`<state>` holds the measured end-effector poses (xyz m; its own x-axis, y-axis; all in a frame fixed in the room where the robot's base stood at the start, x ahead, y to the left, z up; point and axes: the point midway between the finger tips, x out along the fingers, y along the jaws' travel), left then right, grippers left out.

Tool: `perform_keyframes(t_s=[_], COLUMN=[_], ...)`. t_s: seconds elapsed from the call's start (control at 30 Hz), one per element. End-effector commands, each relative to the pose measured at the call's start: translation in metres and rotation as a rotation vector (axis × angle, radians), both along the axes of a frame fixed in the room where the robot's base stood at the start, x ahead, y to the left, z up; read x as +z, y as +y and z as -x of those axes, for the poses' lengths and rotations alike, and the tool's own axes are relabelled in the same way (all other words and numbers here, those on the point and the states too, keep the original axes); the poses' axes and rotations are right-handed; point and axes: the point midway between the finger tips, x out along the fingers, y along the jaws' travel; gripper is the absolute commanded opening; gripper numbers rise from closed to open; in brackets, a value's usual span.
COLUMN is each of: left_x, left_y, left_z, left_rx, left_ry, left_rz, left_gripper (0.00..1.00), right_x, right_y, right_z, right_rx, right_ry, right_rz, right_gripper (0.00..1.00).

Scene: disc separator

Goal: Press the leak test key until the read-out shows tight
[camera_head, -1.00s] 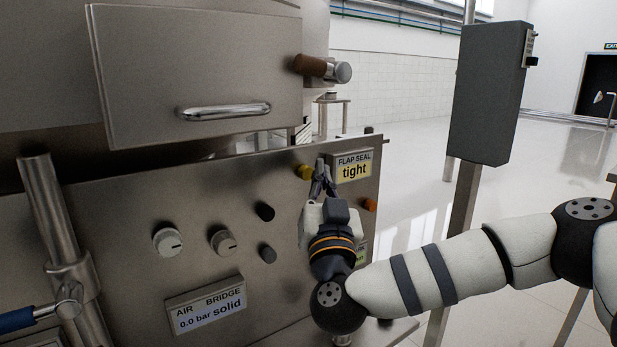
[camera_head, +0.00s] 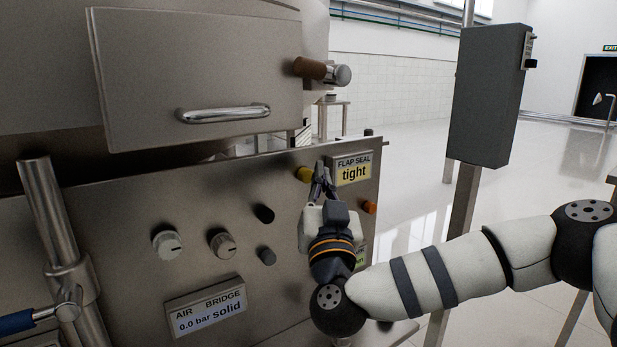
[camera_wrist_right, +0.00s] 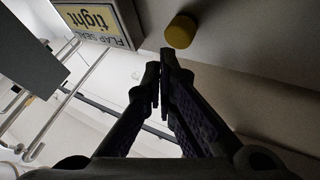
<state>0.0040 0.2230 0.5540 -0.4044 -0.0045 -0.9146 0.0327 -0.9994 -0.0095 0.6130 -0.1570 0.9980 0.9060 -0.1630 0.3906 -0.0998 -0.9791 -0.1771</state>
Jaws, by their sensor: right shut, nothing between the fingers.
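The flap seal read-out (camera_head: 352,168) on the upper right of the panel shows "tight". It also shows upside down in the right wrist view (camera_wrist_right: 95,20). A yellow key (camera_head: 304,174) sticks out of the panel just left of the read-out; it shows in the right wrist view (camera_wrist_right: 180,31) too. Which key is the leak test key cannot be read. My right gripper (camera_head: 319,165) is shut and empty, its fingertips close to the yellow key. In the right wrist view the fingertips (camera_wrist_right: 162,62) stand apart from the key. My left gripper is not in view.
An air bridge read-out (camera_head: 205,306) shows "0.0 bar solid". A grey box on a post (camera_head: 490,95) stands at the right.

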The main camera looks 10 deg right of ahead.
Motion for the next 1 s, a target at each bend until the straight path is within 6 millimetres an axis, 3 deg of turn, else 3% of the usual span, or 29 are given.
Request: perform_keyframes(t_s=[1.0], left_x=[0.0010], left_y=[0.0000], left_z=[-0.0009], left_rx=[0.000], left_ry=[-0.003], left_rz=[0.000], left_gripper=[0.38], right_x=[0.0000], right_y=[0.0037], right_z=[-0.0098], right_rx=[0.000], right_ry=[-0.001], right_rz=[0.000], right_gripper=[0.00])
